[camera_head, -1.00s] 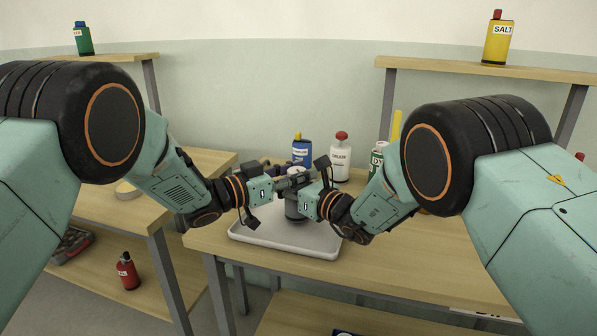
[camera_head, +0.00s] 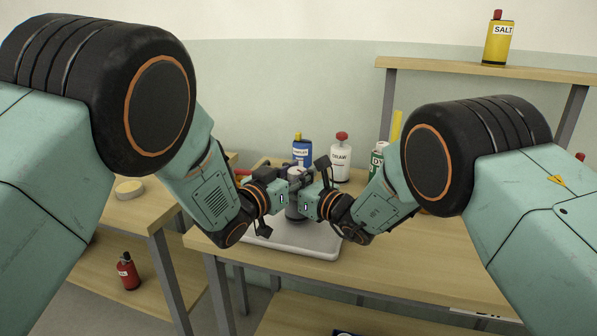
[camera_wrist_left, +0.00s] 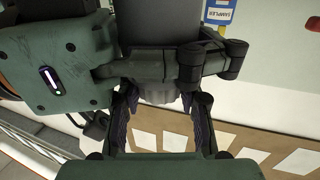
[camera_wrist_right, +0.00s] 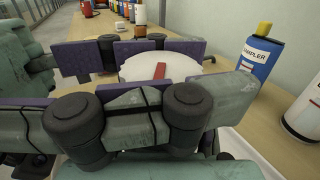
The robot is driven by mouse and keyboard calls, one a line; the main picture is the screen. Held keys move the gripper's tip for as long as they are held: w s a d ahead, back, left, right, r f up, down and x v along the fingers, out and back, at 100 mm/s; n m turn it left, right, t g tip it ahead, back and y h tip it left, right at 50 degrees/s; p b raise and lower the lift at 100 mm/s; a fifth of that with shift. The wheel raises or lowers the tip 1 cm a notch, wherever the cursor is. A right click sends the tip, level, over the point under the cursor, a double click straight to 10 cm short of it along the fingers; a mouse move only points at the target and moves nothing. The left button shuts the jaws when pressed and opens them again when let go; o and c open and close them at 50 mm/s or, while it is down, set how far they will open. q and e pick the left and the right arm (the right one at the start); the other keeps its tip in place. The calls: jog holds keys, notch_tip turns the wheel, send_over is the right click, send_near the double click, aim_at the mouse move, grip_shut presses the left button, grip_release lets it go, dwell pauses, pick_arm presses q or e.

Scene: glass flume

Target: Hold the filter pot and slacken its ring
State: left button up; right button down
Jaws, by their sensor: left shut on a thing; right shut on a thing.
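The filter pot (camera_head: 296,208) stands upright on a pale tray (camera_head: 318,245); both hands hide much of it. My left gripper (camera_head: 294,184) is shut at its upper part. In the left wrist view a grey ribbed ring (camera_wrist_left: 158,92) sits between the purple-padded fingers (camera_wrist_left: 160,112). My right gripper (camera_head: 305,190) is shut on the pot from the other side. In the right wrist view the pot's white round top (camera_wrist_right: 135,68) with a red stripe shows between the purple pads. The exact contacts are partly hidden.
A blue sampler bottle (camera_head: 300,150) and a white red-capped bottle (camera_head: 340,160) stand behind the tray, with a green-and-white container (camera_head: 377,160) to their right. A red bottle (camera_head: 127,272) stands on a low shelf at left. The bench right of the tray looks clear.

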pick_arm(q)
jog(key=o, duration=1.2)
jog(key=shift+s, duration=0.1)
jog(key=v, duration=1.2)
